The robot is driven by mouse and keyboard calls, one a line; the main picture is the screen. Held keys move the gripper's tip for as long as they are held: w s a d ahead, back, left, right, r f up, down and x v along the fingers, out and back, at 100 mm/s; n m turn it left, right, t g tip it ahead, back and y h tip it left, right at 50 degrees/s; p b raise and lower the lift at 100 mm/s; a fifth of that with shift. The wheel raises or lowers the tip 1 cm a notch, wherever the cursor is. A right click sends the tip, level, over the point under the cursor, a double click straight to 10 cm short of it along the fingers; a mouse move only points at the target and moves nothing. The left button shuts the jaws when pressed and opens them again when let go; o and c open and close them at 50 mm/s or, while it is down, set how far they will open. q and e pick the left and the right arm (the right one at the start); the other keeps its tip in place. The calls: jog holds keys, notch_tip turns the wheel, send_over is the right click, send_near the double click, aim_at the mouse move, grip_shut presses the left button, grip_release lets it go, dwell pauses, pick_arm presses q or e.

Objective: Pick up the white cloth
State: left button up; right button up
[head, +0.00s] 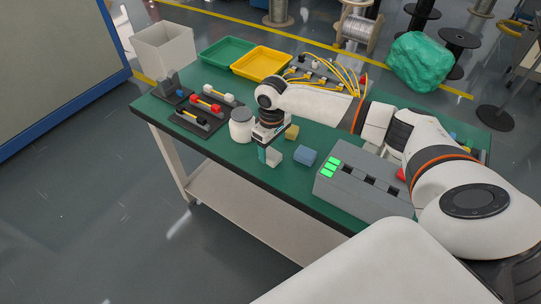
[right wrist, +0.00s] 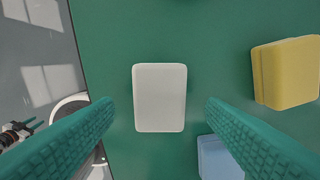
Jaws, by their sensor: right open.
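The white cloth (right wrist: 160,97) is a small rounded block lying on the green table top (right wrist: 200,30). In the right wrist view it sits between my two teal fingers, with a gap on each side. My right gripper (right wrist: 158,125) is open and empty above it. In the head view my right gripper (head: 263,152) points down near the table's front edge, and the white cloth (head: 273,157) shows partly beside the fingers. My left gripper is not in view.
A yellow block (head: 292,132) and a blue block (head: 305,155) lie just right of the gripper. A white jar (head: 241,128) stands close on its left. A grey box with green lights (head: 362,187) is further right. Green (head: 226,51) and yellow trays (head: 262,62) are behind.

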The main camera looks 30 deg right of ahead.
aim_at(271, 154)
notch_tip(271, 154, down, 2)
jog(key=shift+f, duration=0.2)
jog(key=c, duration=1)
notch_tip(271, 154, up, 10)
jog(key=shift+r, duration=0.1)
jog(key=shift+c, duration=0.3)
